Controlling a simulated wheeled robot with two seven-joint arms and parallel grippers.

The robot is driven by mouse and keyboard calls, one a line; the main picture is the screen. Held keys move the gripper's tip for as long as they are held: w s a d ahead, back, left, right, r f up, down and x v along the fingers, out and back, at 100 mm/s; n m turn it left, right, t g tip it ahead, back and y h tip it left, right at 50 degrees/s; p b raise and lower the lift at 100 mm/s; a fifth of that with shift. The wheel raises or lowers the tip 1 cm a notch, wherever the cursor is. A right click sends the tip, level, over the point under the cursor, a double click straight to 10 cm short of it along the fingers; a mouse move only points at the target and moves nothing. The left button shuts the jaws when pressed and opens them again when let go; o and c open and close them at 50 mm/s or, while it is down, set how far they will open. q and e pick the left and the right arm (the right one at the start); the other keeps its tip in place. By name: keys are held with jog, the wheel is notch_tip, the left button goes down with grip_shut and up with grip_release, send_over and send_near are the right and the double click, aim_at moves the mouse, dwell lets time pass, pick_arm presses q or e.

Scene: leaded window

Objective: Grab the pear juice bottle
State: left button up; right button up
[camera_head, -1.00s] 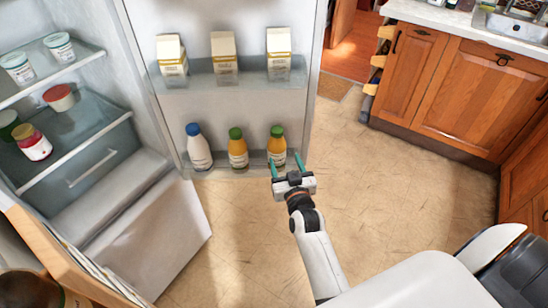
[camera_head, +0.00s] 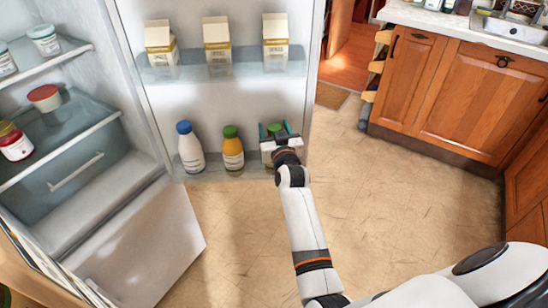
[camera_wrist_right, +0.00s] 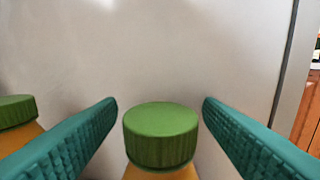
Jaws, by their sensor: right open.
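Two yellow-orange juice bottles with green caps stand on the lower shelf of the open fridge door. The left juice bottle (camera_head: 232,152) is in full view. The right juice bottle (camera_head: 275,127) is mostly hidden behind my right gripper; its cap shows large in the right wrist view (camera_wrist_right: 160,136). I cannot read which one is pear. My right gripper (camera_wrist_right: 160,102) is open, with one teal finger on each side of the right bottle's cap and a gap on both sides. My left gripper is not in view.
A white bottle with a blue cap (camera_head: 190,148) stands left of the juices. Several cartons (camera_head: 217,45) fill the upper door shelf (camera_head: 190,67). Jars stand on the fridge shelves at left. Wooden cabinets (camera_head: 430,85) are at right, with clear floor between.

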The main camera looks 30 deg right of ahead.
jog(key=shift+r, duration=0.1)
jog(key=shift+c, duration=0.2)
grip_shut()
jog(key=shift+w+r, duration=0.1)
jog(key=shift+r, duration=0.05)
